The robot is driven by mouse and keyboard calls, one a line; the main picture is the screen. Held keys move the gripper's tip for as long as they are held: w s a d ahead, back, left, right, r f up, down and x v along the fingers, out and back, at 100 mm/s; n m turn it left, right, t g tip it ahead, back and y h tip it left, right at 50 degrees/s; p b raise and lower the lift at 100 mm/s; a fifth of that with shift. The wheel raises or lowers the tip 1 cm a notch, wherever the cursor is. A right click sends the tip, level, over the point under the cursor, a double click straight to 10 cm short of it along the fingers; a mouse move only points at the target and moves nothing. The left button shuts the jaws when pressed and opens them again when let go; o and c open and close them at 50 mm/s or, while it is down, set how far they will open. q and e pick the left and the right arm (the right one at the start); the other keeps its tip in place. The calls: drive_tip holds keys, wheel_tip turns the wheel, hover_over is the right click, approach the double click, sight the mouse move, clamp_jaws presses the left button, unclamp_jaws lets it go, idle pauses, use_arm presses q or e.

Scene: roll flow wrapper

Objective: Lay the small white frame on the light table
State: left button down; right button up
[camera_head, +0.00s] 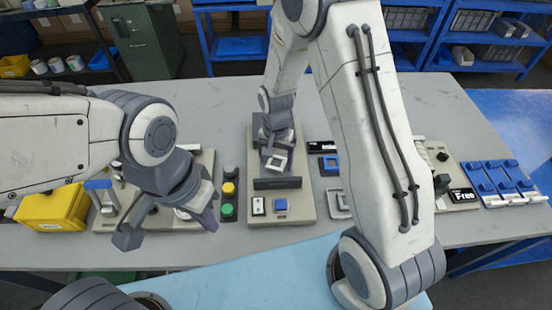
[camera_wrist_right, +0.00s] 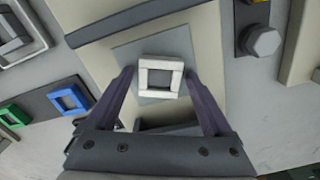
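The small white frame (camera_head: 276,163) is a square ring at the middle station in the head view. In the right wrist view the frame (camera_wrist_right: 160,75) lies over a flat grey square (camera_wrist_right: 135,53) on a beige board. Contact beneath the frame is hard to tell. My right gripper (camera_head: 274,148) is directly above it in the head view; in the right wrist view my right gripper (camera_wrist_right: 159,78) has its fingers on either side of the frame, with small gaps. My left gripper (camera_head: 168,225) is open and empty over the left station.
A dark bar (camera_head: 278,183) crosses the beige board (camera_head: 298,213) in front of the frame. Green and yellow buttons (camera_head: 228,200) stand left of it. A blue frame (camera_wrist_right: 69,99) and a grey frame (camera_wrist_right: 18,38) lie beside the board. A yellow bin (camera_head: 52,208) is at far left.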

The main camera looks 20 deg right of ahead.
sight(276, 164)
use_arm(q)
drive_tip(key=shift+r, duration=0.1)
use_arm(e)
drive_tip(key=shift+r, duration=0.15)
wheel_tip(276, 164, up, 12)
use_arm(q)
drive_tip(key=shift+f, duration=0.3)
use_arm(e)
drive_tip(key=s+a+r+n, duration=0.2)
drive_tip(key=s+n, duration=0.2)
drive_tip(key=s, duration=0.3)
drive_tip(key=s+a+r+n, duration=0.2)
drive_tip(key=s+n, duration=0.3)
drive_tip(key=s, duration=0.3)
drive_tip(key=s+a+r+n+y, duration=0.1)
drive_tip(key=s+a+r+n, duration=0.1)
drive_tip(key=s+a+n, duration=0.2)
drive_tip(key=s+n, duration=0.1)
drive_tip(key=s, duration=0.2)
drive_tip(key=shift+s+a, duration=0.15)
drive_tip(key=shift+s, duration=0.25)
drive_tip(key=shift+r, duration=0.1)
